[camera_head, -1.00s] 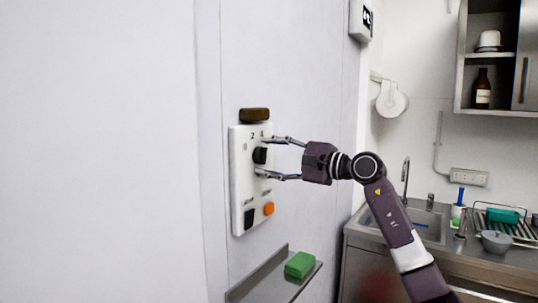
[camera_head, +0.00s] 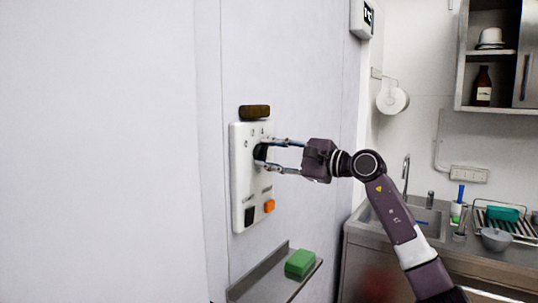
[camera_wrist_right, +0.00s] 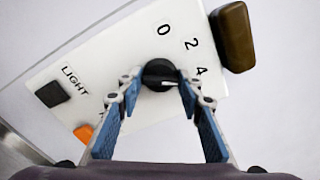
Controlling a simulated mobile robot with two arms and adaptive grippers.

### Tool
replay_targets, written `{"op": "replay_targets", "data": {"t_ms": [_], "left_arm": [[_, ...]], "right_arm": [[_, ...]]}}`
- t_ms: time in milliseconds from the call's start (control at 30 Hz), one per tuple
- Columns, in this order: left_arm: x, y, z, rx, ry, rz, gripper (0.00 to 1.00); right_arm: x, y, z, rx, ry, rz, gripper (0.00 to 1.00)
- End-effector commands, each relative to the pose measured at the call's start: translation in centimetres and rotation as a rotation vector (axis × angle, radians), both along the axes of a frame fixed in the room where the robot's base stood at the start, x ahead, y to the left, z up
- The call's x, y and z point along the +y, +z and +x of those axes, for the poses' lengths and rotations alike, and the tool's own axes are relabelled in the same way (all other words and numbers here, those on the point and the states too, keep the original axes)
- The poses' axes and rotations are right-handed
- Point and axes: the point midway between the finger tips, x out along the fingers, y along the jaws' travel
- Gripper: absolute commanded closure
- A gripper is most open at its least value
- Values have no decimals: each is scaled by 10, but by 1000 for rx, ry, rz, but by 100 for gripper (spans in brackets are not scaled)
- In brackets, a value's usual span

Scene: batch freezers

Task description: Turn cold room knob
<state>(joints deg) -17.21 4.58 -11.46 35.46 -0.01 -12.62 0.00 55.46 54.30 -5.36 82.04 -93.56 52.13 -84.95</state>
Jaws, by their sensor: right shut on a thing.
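The black cold room knob (camera_head: 260,153) sits on a white control panel (camera_head: 240,185) on the pale wall. My right gripper (camera_head: 259,153) reaches it from the right and is shut on the knob. In the right wrist view the knob (camera_wrist_right: 160,73) lies between the blue-padded fingertips (camera_wrist_right: 158,88), with a light pointer line on its face. The marks 0, 2 and 4 show above and right of the knob. A black switch labelled LIGHT (camera_wrist_right: 52,94) and an orange button (camera_wrist_right: 83,133) are on the same panel. My left gripper is not in view.
A brown block (camera_head: 254,112) sticks out just above the panel. A metal shelf (camera_head: 250,287) with a green block (camera_head: 300,263) juts out below it. A sink counter (camera_head: 375,235) stands at the right. Open air lies right of the panel.

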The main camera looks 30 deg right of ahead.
Motion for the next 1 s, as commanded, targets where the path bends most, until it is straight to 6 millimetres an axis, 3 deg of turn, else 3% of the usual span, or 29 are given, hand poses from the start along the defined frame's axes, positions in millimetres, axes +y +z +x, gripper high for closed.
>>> {"op": "replay_targets", "data": {"t_ms": [500,1000], "left_arm": [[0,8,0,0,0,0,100],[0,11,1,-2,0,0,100]], "right_arm": [[0,-1,0,157,1,365,90],[0,-2,0,218,0,516,90]]}}
